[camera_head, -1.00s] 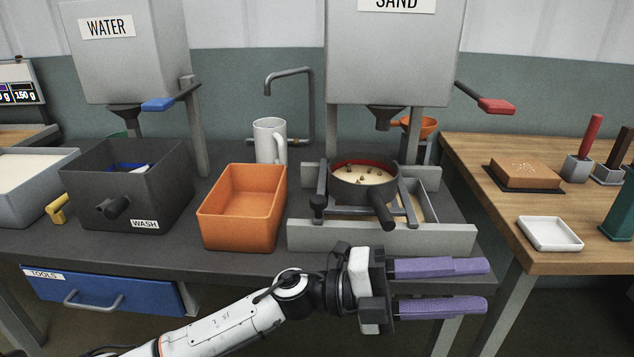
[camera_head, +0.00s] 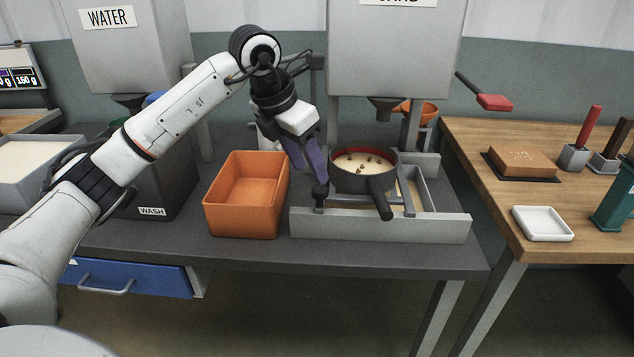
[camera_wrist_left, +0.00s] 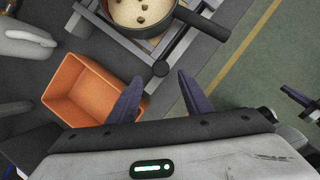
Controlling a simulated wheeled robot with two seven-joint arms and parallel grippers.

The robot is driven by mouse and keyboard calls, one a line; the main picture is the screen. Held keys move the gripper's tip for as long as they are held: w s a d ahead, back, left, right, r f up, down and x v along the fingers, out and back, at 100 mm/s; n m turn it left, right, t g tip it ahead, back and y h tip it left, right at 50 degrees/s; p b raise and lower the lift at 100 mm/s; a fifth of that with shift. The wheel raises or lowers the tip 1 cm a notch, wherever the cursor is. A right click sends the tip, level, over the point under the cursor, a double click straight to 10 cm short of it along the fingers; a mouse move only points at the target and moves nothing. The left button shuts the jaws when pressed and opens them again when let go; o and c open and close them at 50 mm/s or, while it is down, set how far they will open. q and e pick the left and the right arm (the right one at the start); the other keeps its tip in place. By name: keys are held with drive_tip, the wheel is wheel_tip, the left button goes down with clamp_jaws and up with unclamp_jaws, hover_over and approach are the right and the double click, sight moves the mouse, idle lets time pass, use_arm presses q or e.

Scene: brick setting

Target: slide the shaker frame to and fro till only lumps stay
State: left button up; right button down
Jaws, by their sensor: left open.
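The shaker frame (camera_head: 408,192) sits in a grey tray (camera_head: 380,226) under the sand hopper. It carries a dark round sieve (camera_head: 365,183) with a handle, holding pale sand (camera_head: 362,162) and several brown lumps. A black knob (camera_head: 320,196) stands at the frame's left side. My left gripper (camera_head: 312,172) points down just above the knob. In the left wrist view its purple fingers (camera_wrist_left: 158,88) are apart and empty, with the knob (camera_wrist_left: 161,68) beyond and between the tips. What seems to be my right gripper (camera_wrist_left: 300,97) shows partly at the right edge.
An orange bin (camera_head: 242,222) stands close left of the tray. A dark wash box (camera_head: 165,190) is behind my left arm. The front strip of the dark table is clear.

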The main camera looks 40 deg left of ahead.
sight(321, 188)
use_arm(q)
drive_tip(key=x, duration=0.6)
drive_tip(key=shift+w+d+f, duration=0.1)
drive_tip(key=shift+c, duration=0.4)
clamp_jaws()
drive_tip(key=shift+d, duration=0.1)
